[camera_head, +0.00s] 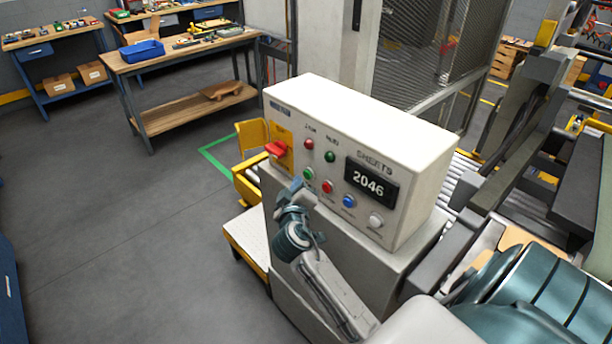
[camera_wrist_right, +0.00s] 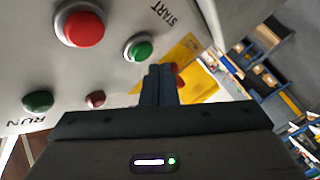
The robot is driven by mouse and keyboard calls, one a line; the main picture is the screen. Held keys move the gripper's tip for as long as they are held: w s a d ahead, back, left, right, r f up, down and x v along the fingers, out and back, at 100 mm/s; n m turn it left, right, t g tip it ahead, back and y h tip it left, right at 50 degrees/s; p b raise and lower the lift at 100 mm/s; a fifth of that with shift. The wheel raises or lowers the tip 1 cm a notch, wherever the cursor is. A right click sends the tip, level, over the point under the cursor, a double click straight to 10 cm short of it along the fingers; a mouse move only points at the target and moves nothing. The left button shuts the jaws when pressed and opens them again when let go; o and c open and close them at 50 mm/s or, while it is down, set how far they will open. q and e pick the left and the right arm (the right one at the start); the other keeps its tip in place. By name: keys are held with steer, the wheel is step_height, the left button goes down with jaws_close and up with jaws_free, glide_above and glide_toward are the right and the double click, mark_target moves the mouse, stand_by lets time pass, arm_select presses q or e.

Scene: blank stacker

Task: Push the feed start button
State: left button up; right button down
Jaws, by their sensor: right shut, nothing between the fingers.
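The feed start button is the green button (camera_head: 309,174) at the left end of the lower row on the white control box (camera_head: 345,105). In the right wrist view this green button (camera_wrist_right: 140,48) sits beside the printed word START. My right gripper (camera_head: 297,188) is just in front of the panel, below and left of the green button. Its fingers (camera_wrist_right: 160,72) are shut together and empty, with their tips close to the green button in the picture. I cannot tell whether they touch the panel. The button is uncovered in both views. My left gripper is not in view.
A red button (camera_head: 327,187), a blue button (camera_head: 349,201) and a white button (camera_head: 376,220) continue the row. A red switch on a yellow plate (camera_head: 280,140) is to the left. The display (camera_head: 370,184) reads 2046. Open floor (camera_head: 120,220) lies left.

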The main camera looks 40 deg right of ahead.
steer(key=shift+d, duration=0.1)
stand_by(0.6)
steer(key=shift+d, duration=0.35)
